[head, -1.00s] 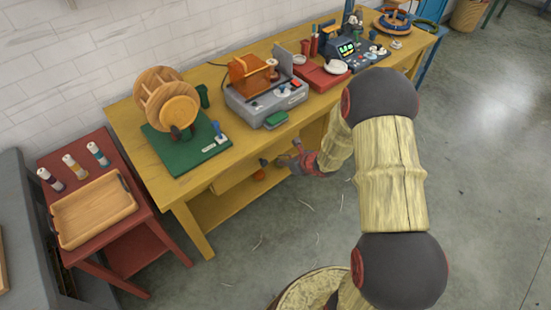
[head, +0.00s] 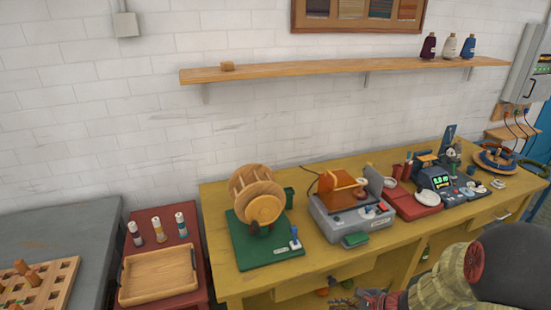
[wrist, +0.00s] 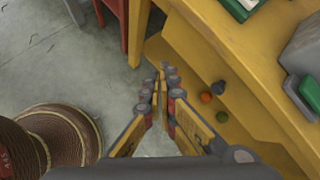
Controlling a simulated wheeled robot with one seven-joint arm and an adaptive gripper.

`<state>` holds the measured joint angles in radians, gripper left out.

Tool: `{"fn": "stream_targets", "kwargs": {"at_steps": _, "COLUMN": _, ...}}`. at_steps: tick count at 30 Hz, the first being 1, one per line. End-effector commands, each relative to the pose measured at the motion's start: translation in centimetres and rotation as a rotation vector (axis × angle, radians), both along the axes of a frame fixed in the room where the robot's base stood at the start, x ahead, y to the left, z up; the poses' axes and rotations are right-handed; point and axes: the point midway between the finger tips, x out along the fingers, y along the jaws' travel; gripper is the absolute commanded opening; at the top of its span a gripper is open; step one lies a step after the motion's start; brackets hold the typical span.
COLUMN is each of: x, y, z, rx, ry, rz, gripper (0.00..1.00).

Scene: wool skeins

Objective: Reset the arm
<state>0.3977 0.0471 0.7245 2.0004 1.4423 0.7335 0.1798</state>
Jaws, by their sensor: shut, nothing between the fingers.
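My gripper (wrist: 160,95) is shut and empty in the wrist view, its fingers pointing down beside the front of the yellow workbench (wrist: 225,75). In the head view my gripper (head: 372,299) shows at the bottom edge, in front of the yellow workbench (head: 225,190), partly cut off by the frame. My arm comes in from the lower right.
The bench holds a wooden winder (head: 258,203) on a green base, a grey machine (head: 345,222) and a red scale (head: 412,203). A red side table holds a wooden tray (head: 160,298) and several spools. A wall shelf (head: 330,71) hangs above. Small balls (wrist: 206,97) lie under the bench.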

Motion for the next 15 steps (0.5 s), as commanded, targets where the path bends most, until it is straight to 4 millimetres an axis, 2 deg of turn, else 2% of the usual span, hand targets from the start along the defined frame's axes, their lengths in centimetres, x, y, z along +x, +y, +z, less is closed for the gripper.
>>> {"fn": "stream_targets", "kwargs": {"at_steps": 1, "x": -1.1, "y": 0.9, "z": 1.7, "rx": -0.042, "ry": -0.032, "rz": 0.114, "gripper": 0.00}}
{"fn": "stream_targets", "kwargs": {"at_steps": 7, "x": -7.3, "y": 3.2, "z": 7.4, "rx": -0.243, "ry": -0.145, "rz": 0.597, "gripper": 0.00}}
{"fn": "stream_targets", "kwargs": {"at_steps": 11, "x": -11.5, "y": 3.0, "z": 11.1, "rx": -0.412, "ry": -0.212, "rz": 0.904, "gripper": 0.00}}
{"fn": "stream_targets", "kwargs": {"at_steps": 15, "x": -15.6, "y": 1.4, "z": 15.2, "rx": -0.637, "ry": -0.271, "rz": 1.212, "gripper": 0.00}}
